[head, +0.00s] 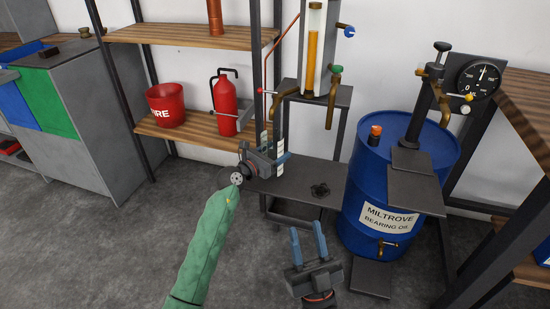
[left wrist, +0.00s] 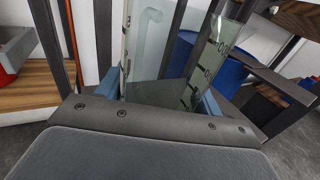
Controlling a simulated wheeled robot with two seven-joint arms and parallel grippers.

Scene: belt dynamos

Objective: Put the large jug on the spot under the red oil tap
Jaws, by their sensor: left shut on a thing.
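A clear glass jug with dark scale marks (left wrist: 205,62) fills the space between the fingers in the left wrist view, its glass handle (left wrist: 150,42) on the far side. My left gripper (head: 266,155) is shut on it, above the left part of the low dark shelf (head: 300,180). In the head view the gripper mostly hides the jug. A brown tap with a red-tipped lever (head: 261,91) is above and just behind the gripper. The spot below it is hidden by gripper and jug. My right gripper (head: 308,243) is open and empty in front of the shelf.
A green-handled tap (head: 332,100) hangs above a dark round grate (head: 320,190) right of the jug. A blue oil drum (head: 360,185) with a dial pump stands further right. A red bucket (head: 166,105) and extinguisher (head: 226,105) stand on the left rack.

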